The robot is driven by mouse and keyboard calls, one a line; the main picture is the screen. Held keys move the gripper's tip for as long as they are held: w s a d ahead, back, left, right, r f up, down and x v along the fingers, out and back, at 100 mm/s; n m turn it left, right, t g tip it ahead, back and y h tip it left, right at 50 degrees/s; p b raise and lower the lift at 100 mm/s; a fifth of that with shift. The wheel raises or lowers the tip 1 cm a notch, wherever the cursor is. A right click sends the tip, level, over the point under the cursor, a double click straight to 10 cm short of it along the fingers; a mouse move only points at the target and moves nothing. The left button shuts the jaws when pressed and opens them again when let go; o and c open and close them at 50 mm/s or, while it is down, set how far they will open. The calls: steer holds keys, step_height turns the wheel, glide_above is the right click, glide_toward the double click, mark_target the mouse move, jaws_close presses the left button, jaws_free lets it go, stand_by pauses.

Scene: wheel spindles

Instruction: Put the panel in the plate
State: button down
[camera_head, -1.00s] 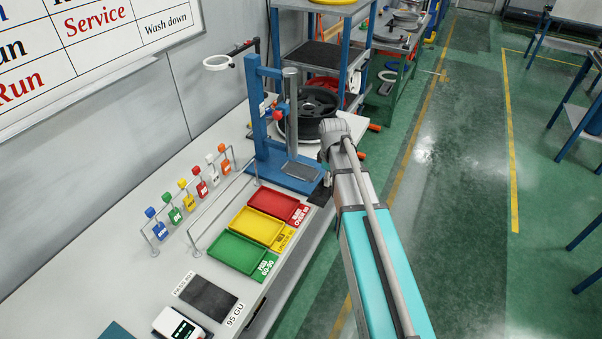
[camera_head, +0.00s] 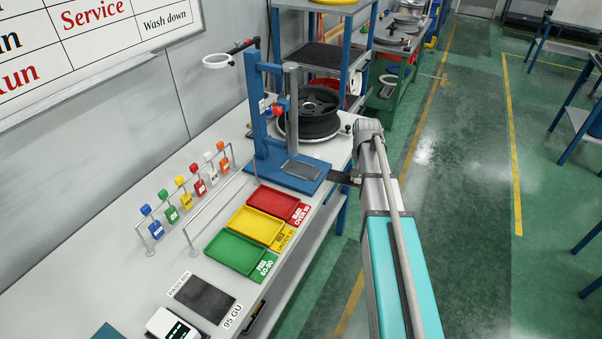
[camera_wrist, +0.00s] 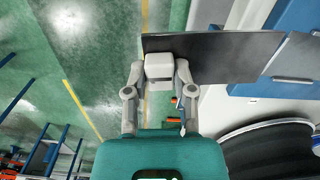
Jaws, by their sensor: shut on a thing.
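The dark flat panel (camera_wrist: 225,56) is held in my gripper (camera_wrist: 159,72) in the wrist view, by its grey block between the two fingers. In the head view, a dark part of the panel (camera_head: 343,178) shows at the right edge of the blue stand, and my arm hides most of the gripper. The grey plate (camera_head: 300,170) lies on the blue base of the stand. In the wrist view, the panel's far end appears beside a grey plate (camera_wrist: 297,58); I cannot tell whether they touch.
The blue stand (camera_head: 258,110) has an upright post. Red (camera_head: 268,197), yellow (camera_head: 247,219) and green (camera_head: 228,246) trays lie in front.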

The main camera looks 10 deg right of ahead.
steer(key=shift+d+f+m, duration=0.2)
steer(key=shift+d+m, duration=0.3)
steer(key=shift+m, duration=0.3)
steer(key=shift+w+a, duration=0.1)
glide_above(312, 174)
steer(key=d, duration=0.1)
steer(key=shift+s+d, duration=0.1)
steer(key=shift+s, duration=0.25)
steer(key=shift+w+a, duration=0.4)
steer(key=shift+a, duration=0.05)
steer(key=shift+a+f+b, duration=0.15)
steer(key=shift+f+b, duration=0.2)
steer(key=shift+b, duration=0.05)
step_height(312, 174, down, 3)
steer(key=b, duration=0.3)
steer(key=shift+c, duration=2.2)
jaws_free()
